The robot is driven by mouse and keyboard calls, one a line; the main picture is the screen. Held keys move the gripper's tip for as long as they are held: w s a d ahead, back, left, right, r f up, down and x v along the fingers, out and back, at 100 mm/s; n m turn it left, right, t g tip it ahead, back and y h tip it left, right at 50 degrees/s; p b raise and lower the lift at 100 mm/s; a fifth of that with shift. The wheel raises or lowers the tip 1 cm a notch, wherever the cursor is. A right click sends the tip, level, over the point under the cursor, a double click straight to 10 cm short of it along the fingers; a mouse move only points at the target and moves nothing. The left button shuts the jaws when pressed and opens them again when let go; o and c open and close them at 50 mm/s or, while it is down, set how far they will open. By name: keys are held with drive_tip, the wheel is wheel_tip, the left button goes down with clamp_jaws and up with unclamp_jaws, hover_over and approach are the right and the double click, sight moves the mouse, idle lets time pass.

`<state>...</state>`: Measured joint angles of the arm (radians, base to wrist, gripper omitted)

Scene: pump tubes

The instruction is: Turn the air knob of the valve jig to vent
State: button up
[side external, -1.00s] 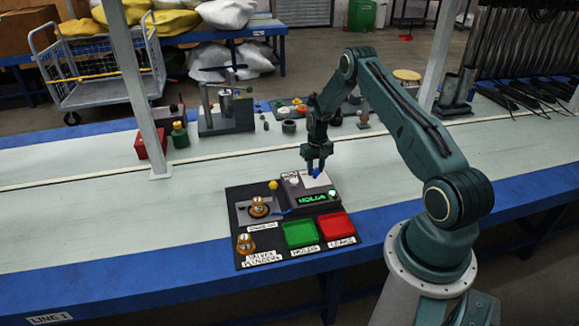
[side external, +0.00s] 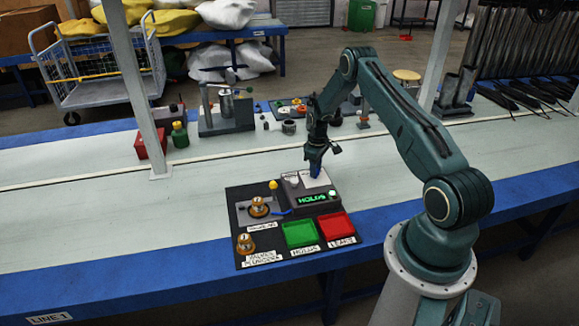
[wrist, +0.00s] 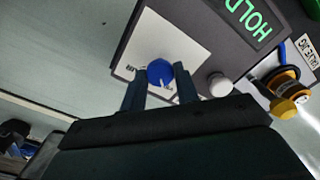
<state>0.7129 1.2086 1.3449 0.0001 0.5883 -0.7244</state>
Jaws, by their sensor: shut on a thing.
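The valve jig's grey box (side external: 300,202) stands on the dark board, with green "HOLDS" lettering on its display; part of that lettering shows in the wrist view (wrist: 247,18). The round blue air knob (wrist: 160,72) sits on a white plate beside the letters "AIR" and has a small white mark on it. My gripper (side external: 315,173) points down over the box. In the wrist view its two fingers (wrist: 159,79) stand on either side of the knob, shut on it. The plate's other markings are too small or hidden to read.
A pale round knob (wrist: 220,85) is close beside my fingers. A brass valve (side external: 259,206) and a yellow-tipped lever (side external: 273,185) stand left of the box. Another brass piece (side external: 245,243), a green tray (side external: 300,234) and a red tray (side external: 337,227) lie in front.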

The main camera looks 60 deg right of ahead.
idle(0.3)
drive_tip(key=o, duration=1)
drive_tip(key=shift+c, duration=0.2)
wheel_tip(320, 180, up, 14)
idle(0.3)
